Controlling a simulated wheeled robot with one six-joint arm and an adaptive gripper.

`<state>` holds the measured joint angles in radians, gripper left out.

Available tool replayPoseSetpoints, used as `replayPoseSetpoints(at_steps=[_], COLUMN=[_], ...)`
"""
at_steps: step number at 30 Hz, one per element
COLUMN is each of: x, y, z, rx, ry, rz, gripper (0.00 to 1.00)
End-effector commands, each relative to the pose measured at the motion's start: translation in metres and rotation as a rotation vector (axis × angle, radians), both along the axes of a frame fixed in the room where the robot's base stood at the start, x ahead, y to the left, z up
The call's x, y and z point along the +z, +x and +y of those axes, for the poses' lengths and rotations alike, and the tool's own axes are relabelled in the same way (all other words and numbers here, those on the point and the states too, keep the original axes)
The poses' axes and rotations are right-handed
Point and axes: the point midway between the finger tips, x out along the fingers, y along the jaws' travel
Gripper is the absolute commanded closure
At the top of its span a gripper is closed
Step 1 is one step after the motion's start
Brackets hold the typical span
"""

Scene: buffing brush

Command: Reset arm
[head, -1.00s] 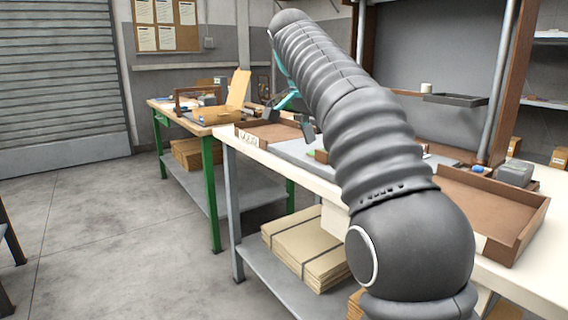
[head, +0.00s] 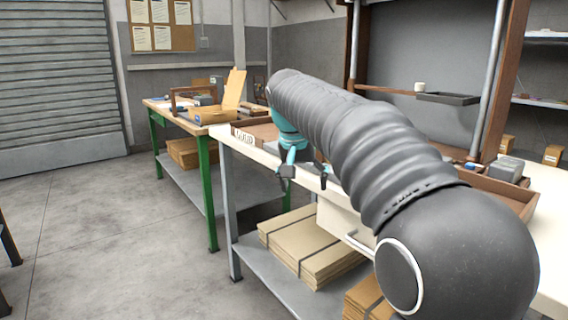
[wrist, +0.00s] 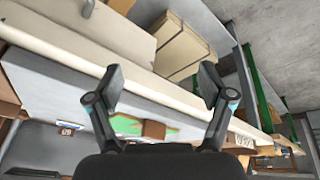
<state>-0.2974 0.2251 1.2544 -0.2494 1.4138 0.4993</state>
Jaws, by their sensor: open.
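My gripper (head: 305,178) hangs off the end of my arm at the front edge of the white workbench (head: 262,152) in the head view. Its dark fingers are spread and point down. In the wrist view my gripper (wrist: 163,84) shows its two fingers wide apart, with nothing between them but the bench edge behind. A small brown block (wrist: 154,130) with green beside it lies on the grey surface, partly hidden by the gripper's body. I cannot tell whether it is a brush. My arm hides much of the bench top in the head view.
A brown tray (head: 510,195) and a grey box (head: 506,169) are on the bench at right. Flat cartons (head: 310,246) lie on the lower shelf. A green-legged table (head: 208,185) stands behind at left.

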Motion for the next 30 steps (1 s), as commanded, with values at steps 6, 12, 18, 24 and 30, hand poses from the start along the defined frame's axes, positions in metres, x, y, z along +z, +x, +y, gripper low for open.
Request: replayPoseSetpoints(at_steps=[6,12,18,24,30], x=[-0.040,-0.078,-0.117,-0.155,-0.174], y=[-0.054,-0.118,-0.190,-0.260,-0.310], z=[-0.020,-0.043,-0.066,-0.085,-0.101], rx=[0.190,0.301,0.349,0.317,0.260], ry=[0.015,0.036,0.058,0.085,0.095], rz=[0.016,0.006,-0.018,-0.049,-0.085], gripper=[0.19,0.19,0.19,0.19,0.19])
